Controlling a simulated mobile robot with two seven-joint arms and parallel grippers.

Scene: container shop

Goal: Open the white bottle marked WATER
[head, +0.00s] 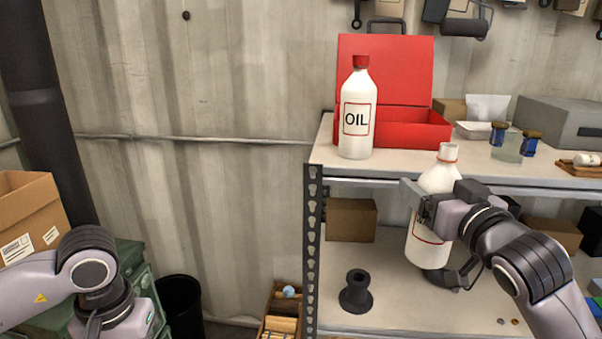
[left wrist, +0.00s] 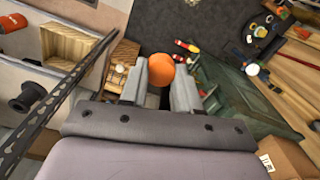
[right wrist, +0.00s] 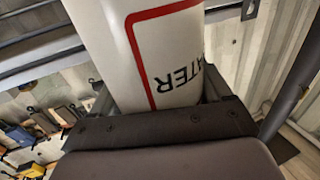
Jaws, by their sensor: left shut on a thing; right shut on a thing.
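The white WATER bottle (head: 428,248) is held in front of the shelf, leaning a little with its top to the right. In the right wrist view, the letters ATER and a red frame show on the bottle (right wrist: 190,45). Its neck (head: 447,152) is pale, with no red cap like the OIL bottle's. My right gripper (head: 428,205) is shut around the bottle's body. My left gripper (left wrist: 161,70) is shut on a round orange cap-like thing (left wrist: 161,64), low at the left, away from the bottle. Its fingertips are hidden in the head view.
A white OIL bottle (head: 357,136) with a red cap stands on the upper shelf (head: 335,158), before an open red toolbox (head: 420,128). A black spool (head: 356,292) stands on the lower shelf. A cardboard box (head: 28,215) is at far left. The wall between is clear.

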